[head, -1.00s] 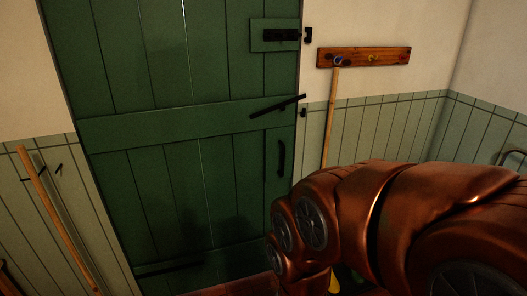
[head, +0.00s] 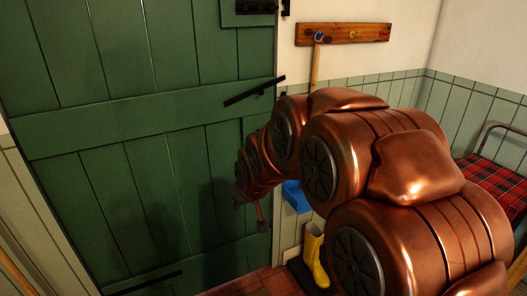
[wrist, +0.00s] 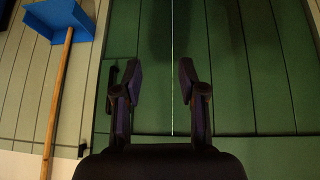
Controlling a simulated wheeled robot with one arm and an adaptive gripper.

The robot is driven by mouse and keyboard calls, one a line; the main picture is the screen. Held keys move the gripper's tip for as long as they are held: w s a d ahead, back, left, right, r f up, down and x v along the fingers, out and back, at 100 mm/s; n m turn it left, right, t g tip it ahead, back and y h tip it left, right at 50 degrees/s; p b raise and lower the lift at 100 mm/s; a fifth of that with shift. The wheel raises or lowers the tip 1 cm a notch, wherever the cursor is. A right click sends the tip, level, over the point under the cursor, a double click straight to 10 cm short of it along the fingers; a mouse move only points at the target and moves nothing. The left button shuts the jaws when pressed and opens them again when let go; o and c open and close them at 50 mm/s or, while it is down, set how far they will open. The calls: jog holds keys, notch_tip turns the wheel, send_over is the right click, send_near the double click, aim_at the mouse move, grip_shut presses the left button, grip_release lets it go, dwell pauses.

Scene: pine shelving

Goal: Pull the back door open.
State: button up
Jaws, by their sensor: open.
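The green plank back door (head: 95,165) looks shut in its frame. Its black latch bar (head: 255,91) sits tilted, right end up, near the door's right edge. A black bolt (head: 256,7) at the top stands apart from its keeper (head: 286,7). My gripper (head: 252,212) is open and empty, low in front of the door's right side. In the wrist view, my gripper's fingers (wrist: 160,72) point at the door planks. A black upright piece, apparently the pull handle (wrist: 112,82), shows just outside the left finger, not between the fingers. My arm hides the handle in the head view.
A peg rail (head: 342,34) hangs right of the door, with a long-handled blue dustpan (head: 296,196) below it. Yellow boots (head: 316,255) stand on the floor by the wall. A bench with a tartan cover (head: 495,183) is at the right.

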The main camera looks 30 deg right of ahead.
jog(key=w+d+f+t+h+b, duration=0.1)
jog(key=w+d+t+b, duration=0.2)
jog(key=w+d, duration=0.8)
jog(key=w+d+f+m+t+h+b, duration=0.1)
jog(key=w+d+t+h+b, duration=0.1)
jog(key=w+d+t+b, duration=0.2)
jog(key=shift+w+d+m+t, duration=0.15)
jog(key=shift+w+d+t, duration=0.75)
jog(key=shift+w+d, duration=1.75)
jog(key=shift+w+d+m+t, duration=0.15)
jog(key=shift+w+d+t, duration=0.95)
jog(key=shift+w, duration=2.8)
jog(key=shift+d, duration=0.2)
jog(key=shift+c, duration=0.3)
jog(key=shift+r, duration=0.1)
grip_shut()
